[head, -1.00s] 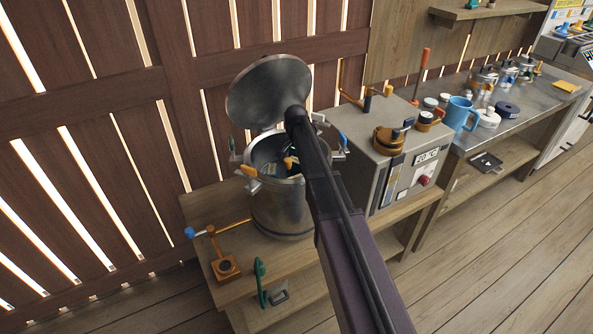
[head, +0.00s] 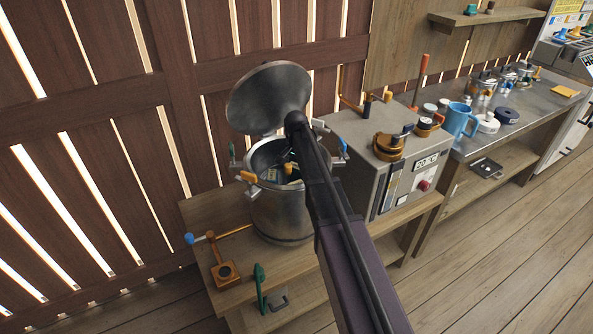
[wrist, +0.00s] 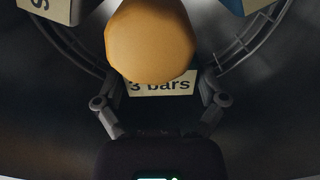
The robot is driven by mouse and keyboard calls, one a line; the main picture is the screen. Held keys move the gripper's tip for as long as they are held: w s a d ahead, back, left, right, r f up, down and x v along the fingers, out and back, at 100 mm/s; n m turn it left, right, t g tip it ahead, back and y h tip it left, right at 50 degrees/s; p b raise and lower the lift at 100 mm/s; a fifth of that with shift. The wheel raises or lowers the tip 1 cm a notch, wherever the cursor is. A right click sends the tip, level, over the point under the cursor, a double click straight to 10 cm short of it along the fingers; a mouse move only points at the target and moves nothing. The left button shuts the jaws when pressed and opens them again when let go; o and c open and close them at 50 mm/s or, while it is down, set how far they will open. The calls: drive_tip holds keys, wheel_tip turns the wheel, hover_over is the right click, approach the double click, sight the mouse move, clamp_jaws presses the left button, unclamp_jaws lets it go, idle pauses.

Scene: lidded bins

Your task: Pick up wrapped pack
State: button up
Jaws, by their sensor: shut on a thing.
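The metal pot (head: 283,212) stands on the wooden bench, and its round lid (head: 262,97) is tipped up behind it. My arm reaches down into the pot mouth, and my gripper (wrist: 157,75) is shut on the wrapped pack. In the wrist view a rounded orange part (wrist: 150,40) fills the space between the fingers, with a pale label reading "3 bars" (wrist: 160,84) just below it. I cannot tell whether the two are one piece. The fingertips are hidden. In the head view an orange part (head: 289,168) shows inside the pot beside my arm.
Other labelled things (wrist: 45,10) lie at the top of the wrist view. The pot wall surrounds my gripper closely. A grey box machine (head: 385,165) stands right of the pot. A bronze fixture with a rod (head: 225,272) stands front left.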

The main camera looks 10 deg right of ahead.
drive_tip(key=shift+r, duration=0.15)
drive_tip(key=shift+r+p, duration=0.4)
drive_tip(key=shift+p, duration=0.15)
drive_tip(key=shift+s+r, duration=0.15)
drive_tip(key=s, duration=0.2)
drive_tip(key=s+d, duration=0.1)
drive_tip(key=s, duration=0.1)
drive_tip(key=shift+d+r, duration=0.1)
drive_tip(key=shift+d, duration=0.05)
wheel_tip(320, 180, up, 13)
drive_tip(key=p, duration=1.4)
drive_tip(key=shift+w+r, duration=0.2)
drive_tip(key=shift+w, duration=0.05)
drive_tip(key=shift+s, duration=0.1)
